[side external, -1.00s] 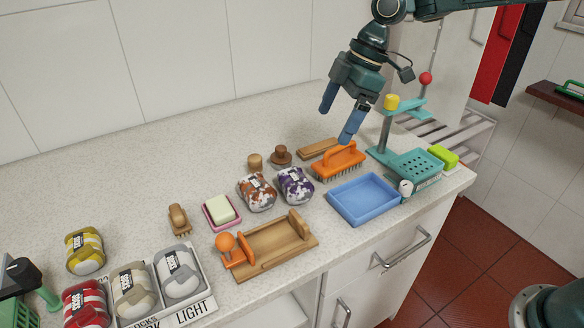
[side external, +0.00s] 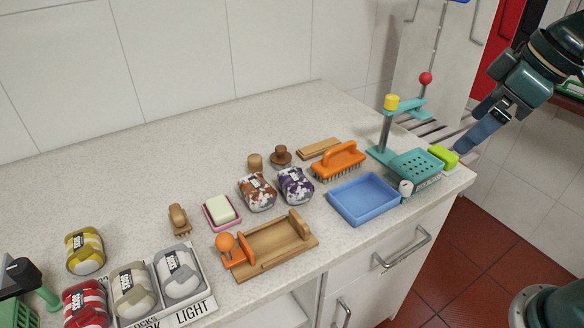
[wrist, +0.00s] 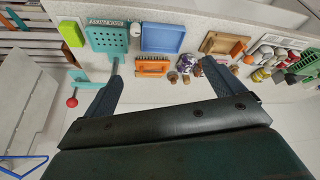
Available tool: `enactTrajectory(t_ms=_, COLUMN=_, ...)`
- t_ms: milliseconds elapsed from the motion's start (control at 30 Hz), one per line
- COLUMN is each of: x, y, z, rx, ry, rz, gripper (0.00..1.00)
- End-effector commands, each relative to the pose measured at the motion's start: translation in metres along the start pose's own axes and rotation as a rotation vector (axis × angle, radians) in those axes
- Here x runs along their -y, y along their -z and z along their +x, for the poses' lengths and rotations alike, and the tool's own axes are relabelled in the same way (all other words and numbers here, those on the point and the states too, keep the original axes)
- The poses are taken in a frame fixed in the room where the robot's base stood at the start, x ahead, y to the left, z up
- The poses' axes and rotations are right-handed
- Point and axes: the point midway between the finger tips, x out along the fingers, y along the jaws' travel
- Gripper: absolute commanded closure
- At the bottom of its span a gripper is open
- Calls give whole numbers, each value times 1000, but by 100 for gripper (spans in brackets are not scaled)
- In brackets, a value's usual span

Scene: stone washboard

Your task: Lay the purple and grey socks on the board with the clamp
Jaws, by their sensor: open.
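The purple and grey socks (side external: 295,186) are a rolled bundle with a dark label, lying on the counter behind the wooden board. The board with the clamp (side external: 272,248) is a wooden tray with an orange knob at its left end and a raised block at its right; it is empty. In the wrist view the socks (wrist: 187,63) show beyond my fingers, and the board (wrist: 222,45) is above right of them. My gripper (side external: 475,135) is at the right, near the counter's right end, away from the socks. It is open and empty; both fingers (wrist: 158,80) show spread in the wrist view.
Brown-and-white socks (side external: 257,192) touch or nearly touch the purple pair's left side. An orange brush (side external: 338,161), a blue tray (side external: 363,199) and a teal stand (side external: 385,140) lie to the right. A soap dish (side external: 222,212) and a crate of socks (side external: 205,305) are to the left.

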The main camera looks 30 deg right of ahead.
Motion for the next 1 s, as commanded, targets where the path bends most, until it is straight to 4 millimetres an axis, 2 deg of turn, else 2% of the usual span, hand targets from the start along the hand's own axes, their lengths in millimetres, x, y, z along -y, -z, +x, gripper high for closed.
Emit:
enactTrajectory(t_ms=33, x=0, y=-13, z=-4, rx=-10, ry=-17, rz=41, gripper=7)
enactTrajectory(t_ms=200, x=0, y=-53, z=-10, rx=-34, ry=-69, rz=180, gripper=7)
enactTrajectory(t_ms=400, x=-2, y=-86, z=-10, rx=-56, ry=-110, rz=300, gripper=7)
enactTrajectory(t_ms=600, x=-2, y=-97, z=-9, rx=-63, ry=-124, rz=343, gripper=7)
enactTrajectory(t_ms=700, x=-2, y=-98, z=-9, rx=-63, ry=-124, rz=345, gripper=3)
enactTrajectory(t_ms=1000, x=-2, y=-97, z=-9, rx=-63, ry=-124, rz=342, gripper=3)
